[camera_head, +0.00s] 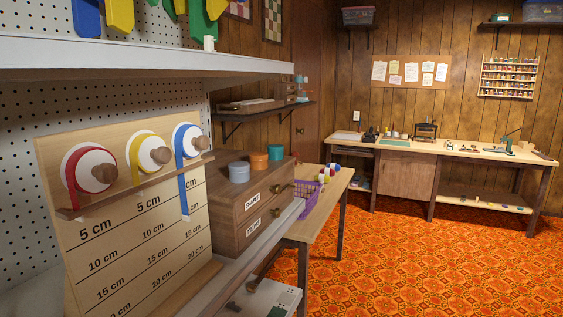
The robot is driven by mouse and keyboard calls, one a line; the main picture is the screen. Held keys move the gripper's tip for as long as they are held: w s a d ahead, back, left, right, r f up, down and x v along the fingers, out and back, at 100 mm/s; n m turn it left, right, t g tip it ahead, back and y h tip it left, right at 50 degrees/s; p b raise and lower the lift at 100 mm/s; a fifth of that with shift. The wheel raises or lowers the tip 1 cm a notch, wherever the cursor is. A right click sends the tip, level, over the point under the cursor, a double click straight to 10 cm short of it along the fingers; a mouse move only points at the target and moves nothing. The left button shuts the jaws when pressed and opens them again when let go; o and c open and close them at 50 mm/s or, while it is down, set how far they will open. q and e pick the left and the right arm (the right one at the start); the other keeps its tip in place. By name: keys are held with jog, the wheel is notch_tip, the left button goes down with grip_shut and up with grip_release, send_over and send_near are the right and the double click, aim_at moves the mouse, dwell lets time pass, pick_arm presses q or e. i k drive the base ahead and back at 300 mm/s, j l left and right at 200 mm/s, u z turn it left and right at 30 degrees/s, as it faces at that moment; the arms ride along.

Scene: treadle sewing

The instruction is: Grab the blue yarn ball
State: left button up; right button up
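I cannot make out a blue yarn ball for certain in the head view. A blue ribbon roll (187,141) hangs on the wooden measuring board at the left, with its blue strip hanging down. A purple basket (308,198) stands on the wooden side table; its contents are mostly hidden. Small coloured items (329,171) lie behind the basket, too small to identify. Neither of my grippers is in view.
A wooden drawer box (240,217) with round tins on top stands beside the measuring board (140,235). A white shelf (140,62) overhangs the left side. A long workbench (460,153) lines the back wall. The orange patterned floor (420,260) is clear.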

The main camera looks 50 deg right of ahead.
aim_at(337, 167)
jog(key=z, duration=1.85)
jog(key=i+l, duration=0.15)
jog(key=l, duration=0.25)
jog(key=i+l, duration=0.2)
jog(key=l, duration=0.15)
jog(key=i+l, duration=0.15)
jog(key=l, duration=0.25)
jog(key=i+l+z, duration=0.15)
jog(key=i, duration=0.25)
jog(key=i+l+z, duration=0.15)
jog(key=i+l, duration=0.15)
jog(key=i, duration=0.15)
jog(key=i+z, duration=0.2)
jog(key=i, duration=2.15)
